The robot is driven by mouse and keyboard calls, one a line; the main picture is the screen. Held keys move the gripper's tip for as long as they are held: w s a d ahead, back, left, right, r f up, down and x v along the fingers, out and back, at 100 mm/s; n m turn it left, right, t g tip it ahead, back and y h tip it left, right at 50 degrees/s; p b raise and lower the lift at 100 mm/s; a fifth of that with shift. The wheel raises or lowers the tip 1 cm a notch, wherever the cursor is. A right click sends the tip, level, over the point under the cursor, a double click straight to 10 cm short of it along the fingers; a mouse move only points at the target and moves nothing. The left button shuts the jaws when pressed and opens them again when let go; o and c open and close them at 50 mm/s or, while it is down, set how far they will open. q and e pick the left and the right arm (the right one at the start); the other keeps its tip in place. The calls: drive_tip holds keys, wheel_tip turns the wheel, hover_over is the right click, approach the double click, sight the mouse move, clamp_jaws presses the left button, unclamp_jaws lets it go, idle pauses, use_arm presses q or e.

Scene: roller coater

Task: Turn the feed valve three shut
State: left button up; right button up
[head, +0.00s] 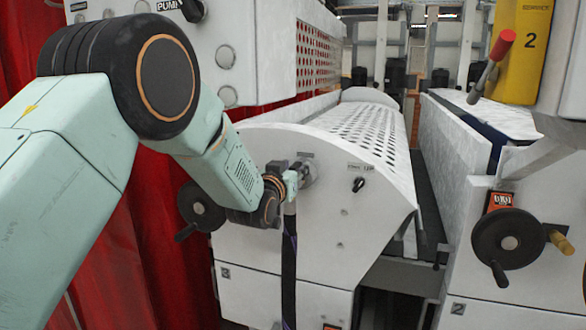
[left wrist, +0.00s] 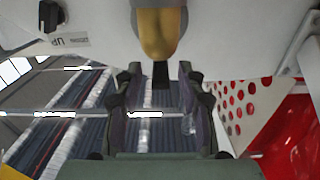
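My left gripper (head: 290,182) is at the front end panel of the white machine unit (head: 265,262) marked 3. A metal fitting (head: 309,170) shows just beside the gripper, and the gripper covers part of it. In the left wrist view, a yellow handle (left wrist: 158,32) comes down from the top centre. The fingers of my left gripper (left wrist: 160,75) are spread apart, with the handle's end at or just beyond the fingertips. I cannot tell whether they touch it. The handle is hidden in the head view. My right gripper is not in view.
A black handwheel (head: 201,207) sits left of my gripper, and a black switch (head: 358,184) to its right. A red-handled lever (head: 491,65) stands upper right. A red curtain (head: 165,240) hangs at left.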

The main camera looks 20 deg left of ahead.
use_arm(q)
drive_tip(key=shift+c, duration=0.4)
drive_tip(key=shift+w, duration=0.1)
clamp_jaws()
